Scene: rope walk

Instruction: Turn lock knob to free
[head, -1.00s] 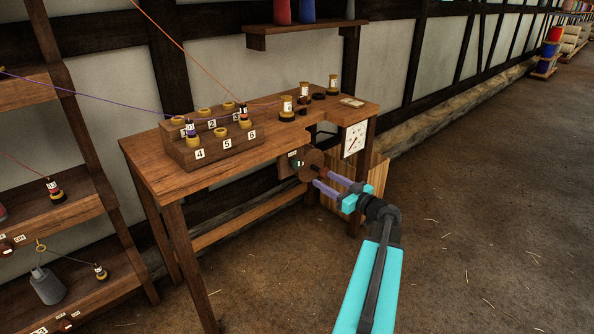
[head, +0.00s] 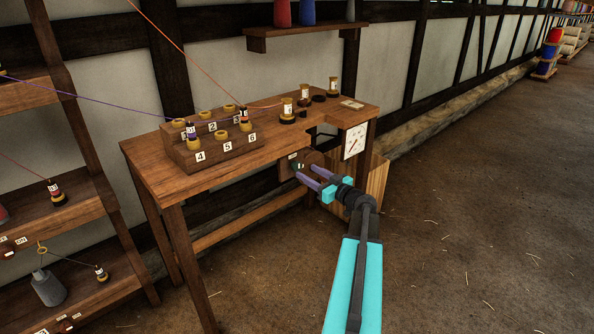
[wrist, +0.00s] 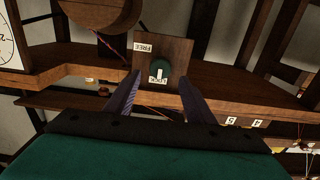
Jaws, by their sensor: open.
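The lock knob (wrist: 160,69) is a small dark green disc with a white pointer, on a wooden plate (wrist: 177,52) under the bench. In the wrist view, which is upside down, the pointer is aimed at the LOCK label (wrist: 159,80). The FREE label (wrist: 142,47) is at the plate's corner. My gripper (head: 304,172) is open, with its purple fingers toward the plate. In the wrist view the fingers stand left and right of the knob, apart from it at the sides. I cannot tell the remaining depth. In the head view the fingers partly hide the knob.
The bench (head: 155,172) carries a numbered stepped block (head: 228,147), bobbins (head: 333,85) and a dial (head: 355,141). A round wooden drum (wrist: 98,12) is close beside the plate. Shelves (head: 75,215) stand at left.

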